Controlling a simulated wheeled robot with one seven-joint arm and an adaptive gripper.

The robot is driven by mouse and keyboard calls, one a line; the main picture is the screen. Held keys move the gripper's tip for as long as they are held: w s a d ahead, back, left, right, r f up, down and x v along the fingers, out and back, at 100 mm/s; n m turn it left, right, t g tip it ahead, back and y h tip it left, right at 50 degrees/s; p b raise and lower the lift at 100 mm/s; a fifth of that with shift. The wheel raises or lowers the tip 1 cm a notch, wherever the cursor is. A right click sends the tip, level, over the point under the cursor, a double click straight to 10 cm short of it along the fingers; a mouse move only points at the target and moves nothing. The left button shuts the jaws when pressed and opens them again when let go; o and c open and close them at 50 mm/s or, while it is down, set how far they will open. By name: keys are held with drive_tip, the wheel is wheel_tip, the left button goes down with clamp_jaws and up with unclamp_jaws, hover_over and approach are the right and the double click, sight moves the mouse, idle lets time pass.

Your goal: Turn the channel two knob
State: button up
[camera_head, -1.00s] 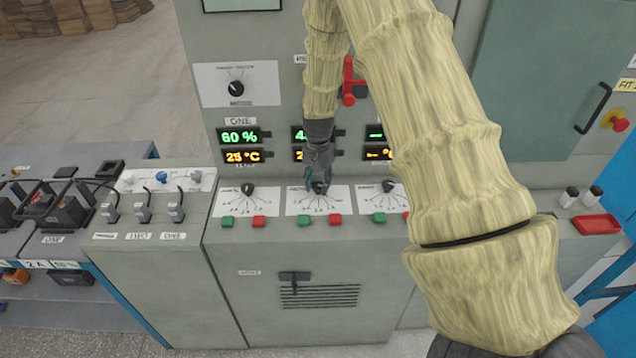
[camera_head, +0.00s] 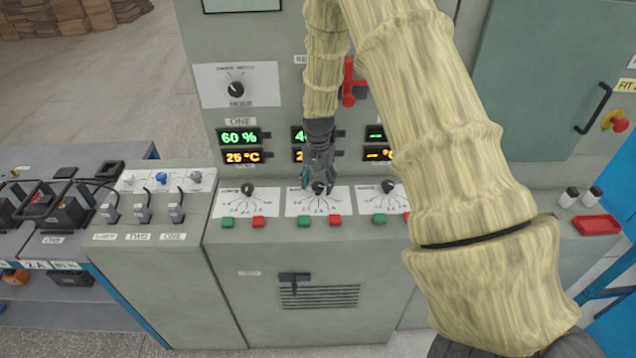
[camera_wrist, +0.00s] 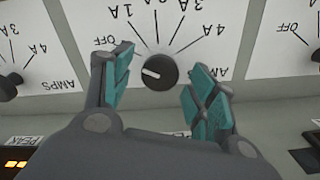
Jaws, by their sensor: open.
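The channel two knob (camera_head: 319,187) is a small black round knob on the middle white dial plate (camera_head: 300,203) of the console. In the wrist view the knob (camera_wrist: 160,72) shows between my fingers, with a white pointer mark toward the left and a scale of OFF and several amp values around it. My gripper (camera_head: 319,180) is over this knob; in the wrist view my gripper (camera_wrist: 155,90) is open, with teal finger pads on both sides of the knob. A gap shows between each pad and the knob, so neither seems to touch it.
Similar knobs stand to the left (camera_head: 247,188) and right (camera_head: 388,186). A green button (camera_head: 304,221) and a red button (camera_head: 335,220) sit just below the middle dial. A red lever (camera_head: 348,82) is on the panel above. A red tray (camera_head: 597,225) lies at the right.

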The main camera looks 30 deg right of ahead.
sight(318, 185)
wheel_tip(318, 185, up, 12)
idle(0.5)
drive_tip(key=shift+f, duration=0.15)
idle(0.3)
